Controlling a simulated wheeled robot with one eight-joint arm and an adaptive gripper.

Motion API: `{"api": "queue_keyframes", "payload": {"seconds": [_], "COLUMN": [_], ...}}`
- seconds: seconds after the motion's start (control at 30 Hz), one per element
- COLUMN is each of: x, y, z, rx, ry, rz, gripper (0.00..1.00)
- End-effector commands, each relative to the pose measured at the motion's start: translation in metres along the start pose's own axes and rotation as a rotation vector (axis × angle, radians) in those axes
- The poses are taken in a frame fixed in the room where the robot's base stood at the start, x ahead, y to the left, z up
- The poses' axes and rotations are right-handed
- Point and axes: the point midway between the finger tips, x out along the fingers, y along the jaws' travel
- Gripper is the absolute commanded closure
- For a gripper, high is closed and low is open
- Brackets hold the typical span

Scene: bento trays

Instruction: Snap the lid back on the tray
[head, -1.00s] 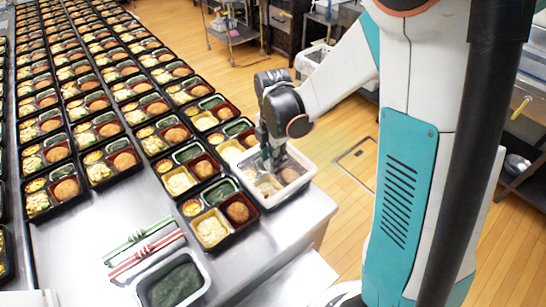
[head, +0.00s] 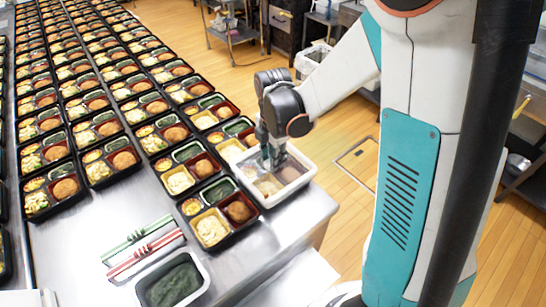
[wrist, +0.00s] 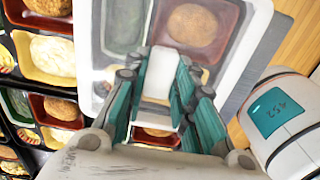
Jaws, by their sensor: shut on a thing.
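A pale translucent lid (head: 268,183) lies over the end bento tray at the table's right edge, and it also shows in the wrist view (wrist: 97,60). Its pale rim stands out against the black trays. Food under it looks hazy: a brown patty (wrist: 190,26) in a red compartment and a green compartment to its left. My gripper (head: 271,160) is over the lid, fingers pointing down, shut on it; the teal fingers (wrist: 157,78) fill the lower middle of the wrist view. The exact grip is hidden. I cannot tell whether the rim is seated all round.
Rows of open black bento trays (head: 212,228) fill the table to the left, one close beside the lid. Red and green striped sticks (head: 143,247) and a tray of dark green food (head: 173,283) lie at the front. The table front right is bare (head: 285,232).

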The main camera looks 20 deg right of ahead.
Motion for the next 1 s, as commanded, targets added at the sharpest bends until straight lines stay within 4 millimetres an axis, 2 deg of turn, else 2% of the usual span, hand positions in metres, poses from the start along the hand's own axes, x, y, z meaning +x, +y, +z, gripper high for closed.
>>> {"api": "queue_keyframes", "payload": {"seconds": [0.57, 1.0], "x": [0.004, 0.015], "y": [0.0, 0.0], "z": [0.0, 0.0], "rx": [0.0, 0.0], "ry": [0.0, 0.0], "rz": [0.0, 0.0], "gripper": [0.97, 0.97]}}
